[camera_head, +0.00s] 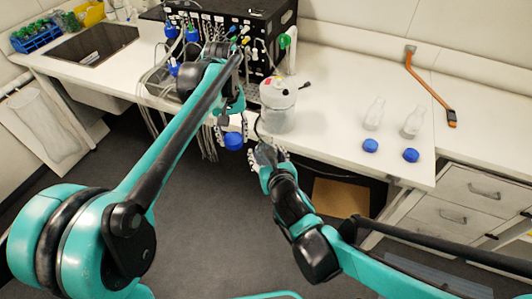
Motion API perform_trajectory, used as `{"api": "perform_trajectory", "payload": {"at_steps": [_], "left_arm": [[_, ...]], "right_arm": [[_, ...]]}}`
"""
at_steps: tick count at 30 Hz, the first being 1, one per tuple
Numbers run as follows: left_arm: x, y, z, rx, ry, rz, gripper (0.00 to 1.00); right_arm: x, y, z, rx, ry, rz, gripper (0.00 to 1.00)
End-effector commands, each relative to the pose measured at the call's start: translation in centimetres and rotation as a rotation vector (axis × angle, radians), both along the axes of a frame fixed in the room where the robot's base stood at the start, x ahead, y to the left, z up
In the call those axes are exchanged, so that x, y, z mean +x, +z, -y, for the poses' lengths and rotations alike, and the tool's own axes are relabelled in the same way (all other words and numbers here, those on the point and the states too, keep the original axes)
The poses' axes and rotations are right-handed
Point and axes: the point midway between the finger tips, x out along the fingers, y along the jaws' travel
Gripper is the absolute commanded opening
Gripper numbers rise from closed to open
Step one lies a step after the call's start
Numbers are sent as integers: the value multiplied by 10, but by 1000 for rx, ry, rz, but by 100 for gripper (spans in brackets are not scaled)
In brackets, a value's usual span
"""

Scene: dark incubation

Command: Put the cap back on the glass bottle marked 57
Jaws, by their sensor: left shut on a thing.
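Two clear glass bottles stand uncapped on the right part of the bench, a left one (375,114) and a right one (413,122). Any number on them is too small to read. A blue cap (371,146) lies in front of the left bottle, and another blue cap (411,155) lies in front of the right one. My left gripper (233,128) is shut on a round blue cap-like thing (233,142), in front of the bench edge. My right gripper (266,152) is just right of it near the edge; its fingers are partly hidden and nothing shows clearly in it.
A clear vessel (278,107) with tubing stands left of the bottles. A black control unit (250,25) with cables and blue-capped bottles is behind my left arm. An orange-handled tool (431,90) lies at the back right. Bench between vessel and bottles is clear.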

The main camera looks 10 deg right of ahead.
Motion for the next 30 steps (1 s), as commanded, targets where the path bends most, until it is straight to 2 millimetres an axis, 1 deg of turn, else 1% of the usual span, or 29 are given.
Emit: {"api": "perform_trajectory", "payload": {"at_steps": [1, 6, 9, 12, 15, 18, 30], "left_arm": [[-3, 18, 14, -1, -1, 0, 30], [-17, 70, 49, -4, 16, 1, 30], [-30, 94, 65, -1, 22, -2, 30], [-43, 110, 77, 4, 25, -8, 30], [-51, 120, 84, 9, 26, -11, 30], [-55, 124, 87, 11, 28, -13, 30], [-56, 124, 87, 12, 28, -14, 30]], "right_arm": [[0, 0, 0, 0, 0, 1, 4], [0, 0, 0, 0, 0, 1, 4], [0, 0, 0, 0, 0, 1, 4], [0, 0, 0, 0, 0, 1, 4], [0, 0, 0, 0, 0, 1, 4], [0, 0, 0, 0, 0, 1, 4], [0, 0, 0, 0, 0, 1, 4]]}}
